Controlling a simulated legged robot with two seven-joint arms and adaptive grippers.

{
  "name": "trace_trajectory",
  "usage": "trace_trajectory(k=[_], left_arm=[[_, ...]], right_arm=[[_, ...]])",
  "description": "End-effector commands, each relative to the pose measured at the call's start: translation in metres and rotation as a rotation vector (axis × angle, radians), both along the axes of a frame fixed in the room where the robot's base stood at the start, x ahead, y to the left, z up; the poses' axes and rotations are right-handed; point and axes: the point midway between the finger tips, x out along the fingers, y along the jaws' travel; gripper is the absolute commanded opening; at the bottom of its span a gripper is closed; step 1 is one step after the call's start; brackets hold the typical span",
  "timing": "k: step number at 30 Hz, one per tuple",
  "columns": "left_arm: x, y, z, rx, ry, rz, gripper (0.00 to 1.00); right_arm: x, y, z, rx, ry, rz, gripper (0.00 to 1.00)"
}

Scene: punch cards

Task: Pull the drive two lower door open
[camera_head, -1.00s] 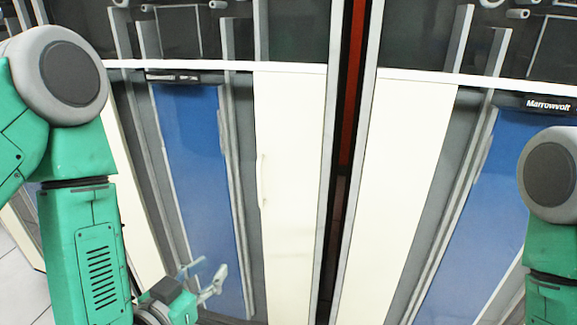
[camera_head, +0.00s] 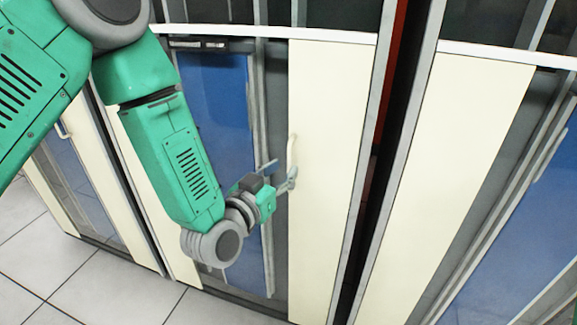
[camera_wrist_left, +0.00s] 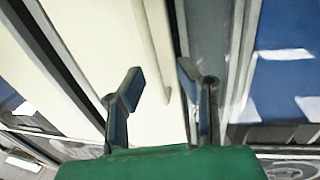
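A tall lower cabinet door with a cream panel (camera_head: 327,160) and a blue-backed glass window (camera_head: 215,110) stands in the middle of the head view. A slim cream handle (camera_head: 291,153) runs upright near the panel's left edge. My left gripper (camera_head: 281,174) is at the handle's lower end. In the left wrist view, its two dark fingers are apart (camera_wrist_left: 158,84), and the handle (camera_wrist_left: 158,50) runs down between them, ending near the fingertips. The fingers are not closed on it, and I cannot tell whether they touch it. My right gripper is out of view.
A dark vertical gap (camera_head: 385,150) separates this cabinet from a similar one with a cream panel (camera_head: 455,150) on the right. Another cabinet door with a handle (camera_head: 64,130) stands at left. Tiled floor (camera_head: 60,260) is clear at lower left.

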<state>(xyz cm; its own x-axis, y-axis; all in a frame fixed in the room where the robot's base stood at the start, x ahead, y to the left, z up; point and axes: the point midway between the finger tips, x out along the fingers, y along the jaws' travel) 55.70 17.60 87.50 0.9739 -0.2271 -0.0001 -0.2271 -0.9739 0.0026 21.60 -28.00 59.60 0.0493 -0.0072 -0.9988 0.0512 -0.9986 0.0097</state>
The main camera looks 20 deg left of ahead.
Motion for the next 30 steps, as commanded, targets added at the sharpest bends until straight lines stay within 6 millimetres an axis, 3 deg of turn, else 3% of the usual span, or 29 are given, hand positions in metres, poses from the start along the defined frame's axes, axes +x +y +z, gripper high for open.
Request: trace_trajectory(k=[6,16,19,30], left_arm=[[0.021,-0.007,0.000,0.001,0.000,-0.002,0.29],[0.025,-0.007,0.000,0.000,0.000,-0.002,0.29],[0.024,-0.007,0.000,0.000,0.000,-0.001,0.00],[0.023,-0.007,0.000,0.000,0.002,-0.012,0.00]], right_arm=[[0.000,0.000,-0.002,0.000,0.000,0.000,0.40],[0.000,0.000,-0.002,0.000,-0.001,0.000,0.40],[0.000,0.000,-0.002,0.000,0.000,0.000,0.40],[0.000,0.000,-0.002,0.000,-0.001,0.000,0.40]])
